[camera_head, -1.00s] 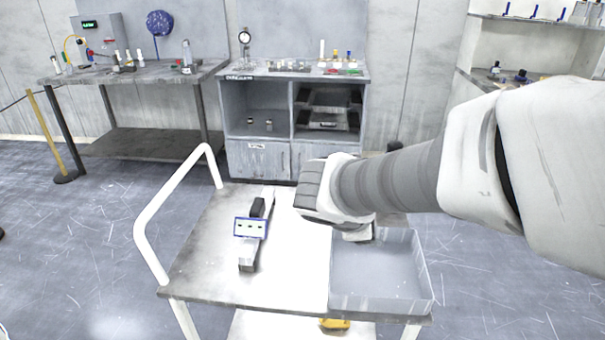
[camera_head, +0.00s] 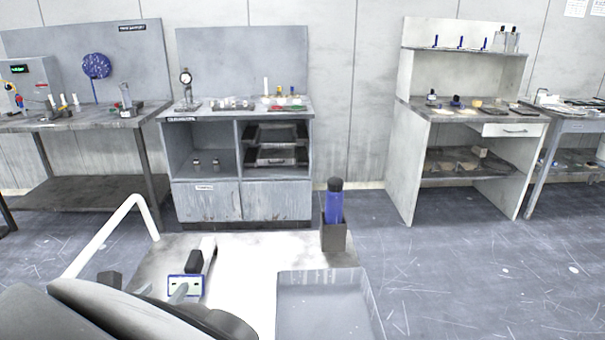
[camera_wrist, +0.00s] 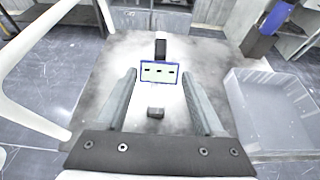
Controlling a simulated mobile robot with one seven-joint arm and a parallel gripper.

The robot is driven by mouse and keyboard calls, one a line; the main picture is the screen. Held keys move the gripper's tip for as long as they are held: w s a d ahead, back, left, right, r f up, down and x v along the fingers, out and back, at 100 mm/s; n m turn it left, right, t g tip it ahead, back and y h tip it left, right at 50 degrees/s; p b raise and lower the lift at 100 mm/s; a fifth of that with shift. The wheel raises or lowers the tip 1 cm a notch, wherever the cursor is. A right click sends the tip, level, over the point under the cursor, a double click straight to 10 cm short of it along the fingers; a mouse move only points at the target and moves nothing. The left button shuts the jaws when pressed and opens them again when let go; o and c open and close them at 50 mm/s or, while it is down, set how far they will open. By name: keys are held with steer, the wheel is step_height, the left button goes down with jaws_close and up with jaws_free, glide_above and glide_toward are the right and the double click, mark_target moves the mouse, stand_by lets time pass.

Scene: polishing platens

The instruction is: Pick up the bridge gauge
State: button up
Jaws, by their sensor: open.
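The bridge gauge (camera_wrist: 159,73) lies on the cart top, a pale bar with a blue-edged display panel and a dark block at its far part. It also shows in the head view (camera_head: 186,287), where my arm hides its near end. My gripper (camera_wrist: 158,78) is open. In the wrist view its two fingers stand left and right of the gauge, with gaps to the panel on both sides. Another small dark block shows nearer, between the fingers. I cannot tell how high the fingertips are above the cart.
A translucent grey bin (camera_head: 322,308) stands on the cart's right side. A dark holder with a blue tool (camera_head: 334,215) stands behind it. The cart's white handle (camera_head: 108,232) rises at the left. Benches and a cabinet (camera_head: 240,165) line the wall beyond.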

mark_target(192, 260)
steer(key=b+x, duration=0.3)
steer(key=x, duration=1.3)
steer(key=shift+w+d+f+b, duration=0.1)
steer(key=shift+w+f+b, duration=0.2)
steer(key=shift+b, duration=0.1)
steer(key=shift+r, duration=0.1)
jaws_close()
stand_by(0.5)
